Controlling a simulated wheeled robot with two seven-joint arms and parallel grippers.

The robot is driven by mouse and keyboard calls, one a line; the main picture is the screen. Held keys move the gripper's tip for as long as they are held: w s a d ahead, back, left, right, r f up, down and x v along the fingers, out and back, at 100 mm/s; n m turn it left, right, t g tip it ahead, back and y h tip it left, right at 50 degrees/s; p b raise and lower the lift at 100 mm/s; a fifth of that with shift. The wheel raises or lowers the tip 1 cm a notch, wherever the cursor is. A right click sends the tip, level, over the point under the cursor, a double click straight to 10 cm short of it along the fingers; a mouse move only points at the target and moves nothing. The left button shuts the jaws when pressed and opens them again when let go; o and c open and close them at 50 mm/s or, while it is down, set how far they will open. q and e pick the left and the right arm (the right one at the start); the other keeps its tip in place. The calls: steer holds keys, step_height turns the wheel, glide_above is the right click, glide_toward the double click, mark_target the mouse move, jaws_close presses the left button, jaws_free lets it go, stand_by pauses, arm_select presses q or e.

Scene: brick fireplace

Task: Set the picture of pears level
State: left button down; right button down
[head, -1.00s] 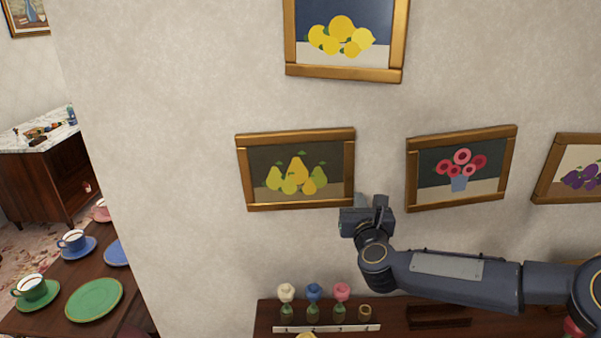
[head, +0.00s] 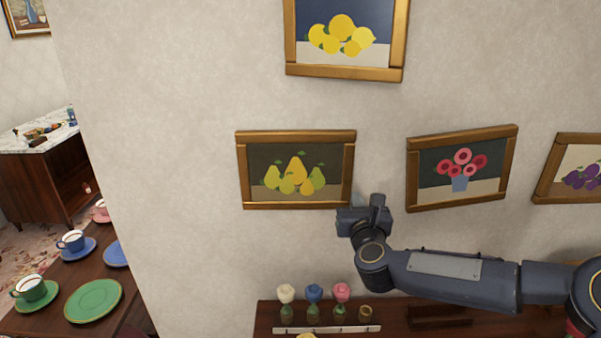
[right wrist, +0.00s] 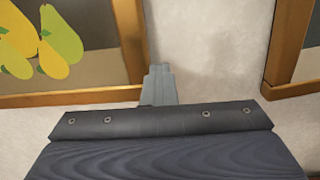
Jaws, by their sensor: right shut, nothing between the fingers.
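The picture of pears (head: 292,172) hangs on the wall in a gold-brown wooden frame. In the head view its top and bottom edges look close to level. My right gripper (head: 358,214) is at its lower right corner, shut and empty. In the right wrist view the picture's lower right corner (right wrist: 118,95) is just left of the shut fingers (right wrist: 160,80); I cannot tell whether they touch the frame. My left gripper is not in view.
A lemon picture (head: 342,40) hangs above, a pink flower picture (head: 462,168) to the right and a plum picture (head: 575,170) farther right. Below stands a dark wooden cabinet (head: 480,322) with several small vases (head: 313,300). The wall left of the pears is bare.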

steer(key=shift+s+d+b, duration=0.1)
steer(key=shift+d+b, duration=0.3)
steer(key=shift+d, duration=0.45)
steer(key=s+b, duration=0.2)
steer(key=s, duration=0.6)
steer(key=shift+d+b, duration=0.2)
steer(key=shift+b, duration=0.2)
steer(key=shift+w, duration=0.1)
steer(key=s+d+f+n+g+y, duration=0.1)
steer(key=s+f+n+g, duration=0.3)
steer(key=s+n, duration=0.6)
steer(key=s+d+f+n+g+y, duration=0.1)
steer(key=s+d+f+n+g, duration=0.2)
steer(key=s+n, duration=0.8)
steer(key=s+d+f+n+g+y, duration=0.1)
steer(key=s+d+f+n+g, duration=0.2)
steer(key=s+n, duration=0.8)
step_height(320, 180, down, 4)
steer(key=shift+s+n+g, duration=0.2)
steer(key=shift+n+g, duration=0.8)
steer(key=shift+g, duration=0.2)
